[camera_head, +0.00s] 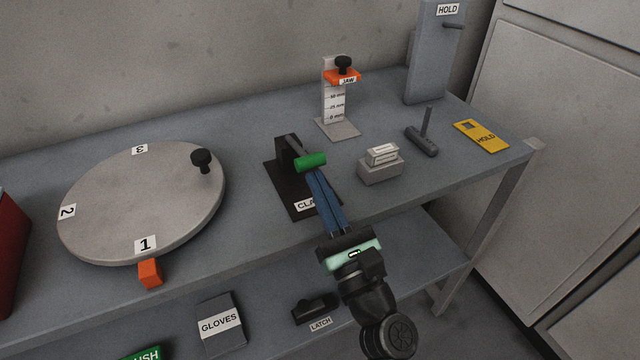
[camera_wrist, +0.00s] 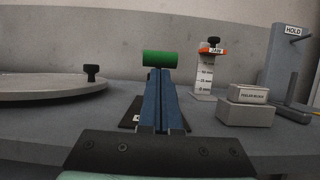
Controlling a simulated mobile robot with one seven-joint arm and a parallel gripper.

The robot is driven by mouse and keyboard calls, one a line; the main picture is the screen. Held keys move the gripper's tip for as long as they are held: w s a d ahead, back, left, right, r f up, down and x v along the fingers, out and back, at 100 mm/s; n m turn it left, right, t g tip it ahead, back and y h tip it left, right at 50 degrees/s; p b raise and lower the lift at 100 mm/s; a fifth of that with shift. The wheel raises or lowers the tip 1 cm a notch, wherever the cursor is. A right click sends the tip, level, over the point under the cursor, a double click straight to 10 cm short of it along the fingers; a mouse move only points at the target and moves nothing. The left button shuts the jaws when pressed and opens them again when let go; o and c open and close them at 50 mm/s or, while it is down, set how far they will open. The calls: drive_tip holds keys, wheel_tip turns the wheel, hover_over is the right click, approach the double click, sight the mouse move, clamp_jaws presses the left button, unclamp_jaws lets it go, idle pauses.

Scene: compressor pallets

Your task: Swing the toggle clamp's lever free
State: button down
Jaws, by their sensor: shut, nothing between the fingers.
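The toggle clamp (camera_head: 285,148) is a dark block on a black base plate (camera_head: 284,196) with a label partly hidden by my gripper. Its lever ends in a green grip (camera_head: 311,161), which also shows in the wrist view (camera_wrist: 160,60). My gripper (camera_head: 314,174) has blue fingers and is shut. It reaches in from the front, with its fingertips right at the near side of the green grip. In the wrist view my fingertips (camera_wrist: 160,70) meet the lower edge of the grip; I cannot tell whether they touch. The fingers hide part of the clamp.
Left stands a round numbered turntable (camera_head: 115,205) with a black knob. Behind is an orange-jawed gauge (camera_head: 340,100). A lower shelf holds gloves (camera_head: 220,325).

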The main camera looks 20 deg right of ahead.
drive_tip(key=shift+r+p, duration=0.35)
drive_tip(key=shift+p, duration=0.4)
